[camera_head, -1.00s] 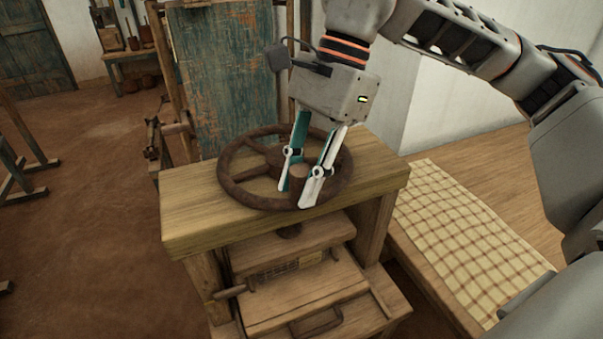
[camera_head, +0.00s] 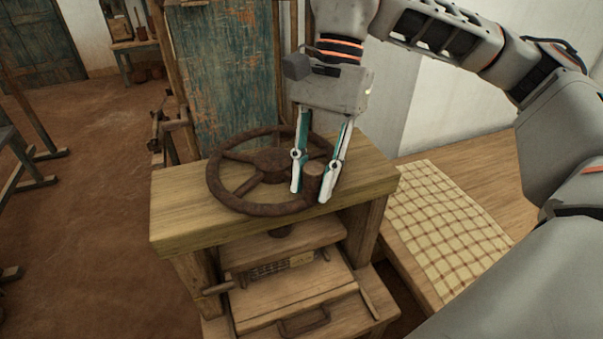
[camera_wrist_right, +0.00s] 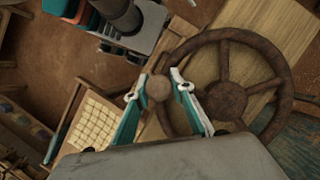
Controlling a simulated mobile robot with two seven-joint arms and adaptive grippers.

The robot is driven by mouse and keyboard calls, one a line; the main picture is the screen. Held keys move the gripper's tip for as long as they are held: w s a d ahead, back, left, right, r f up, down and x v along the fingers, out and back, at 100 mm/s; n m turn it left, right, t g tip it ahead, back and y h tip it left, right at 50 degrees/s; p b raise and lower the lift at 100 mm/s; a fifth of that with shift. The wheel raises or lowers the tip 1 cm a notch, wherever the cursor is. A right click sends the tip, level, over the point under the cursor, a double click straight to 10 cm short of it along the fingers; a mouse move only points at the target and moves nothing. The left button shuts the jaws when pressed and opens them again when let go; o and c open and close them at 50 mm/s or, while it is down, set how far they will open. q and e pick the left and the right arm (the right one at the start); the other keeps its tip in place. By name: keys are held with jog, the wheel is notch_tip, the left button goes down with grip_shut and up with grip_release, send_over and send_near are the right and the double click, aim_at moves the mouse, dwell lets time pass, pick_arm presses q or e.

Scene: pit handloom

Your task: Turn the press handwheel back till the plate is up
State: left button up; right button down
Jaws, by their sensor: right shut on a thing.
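The press handwheel (camera_head: 232,195), brown and rusty with spokes, lies flat above the wooden top beam of the press (camera_head: 180,215). An upright knob (camera_head: 314,180) stands on its rim at the right. My right gripper (camera_head: 311,190) comes down from above and is shut on this knob. The right wrist view shows the round knob top (camera_wrist_right: 158,88) between the two fingertips, with the wheel (camera_wrist_right: 228,100) to the right. The press plate (camera_head: 280,247) shows under the beam, above a lower wooden block with a handle (camera_head: 303,322). My left gripper is not in view.
A checked cloth (camera_head: 440,225) lies on a low wooden platform to the right of the press. A worn blue-green board (camera_head: 235,80) stands behind the press. A wooden frame (camera_head: 30,160) stands at the left. Bare earth floor (camera_head: 90,200) lies between.

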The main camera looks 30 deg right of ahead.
jog(key=shift+d+r, duration=0.1)
jog(key=shift+d, duration=0.05)
dwell(0.3)
jog(key=c, duration=1.7)
grip_release()
jog(key=v, duration=1.2)
jog(key=shift+s, duration=0.1)
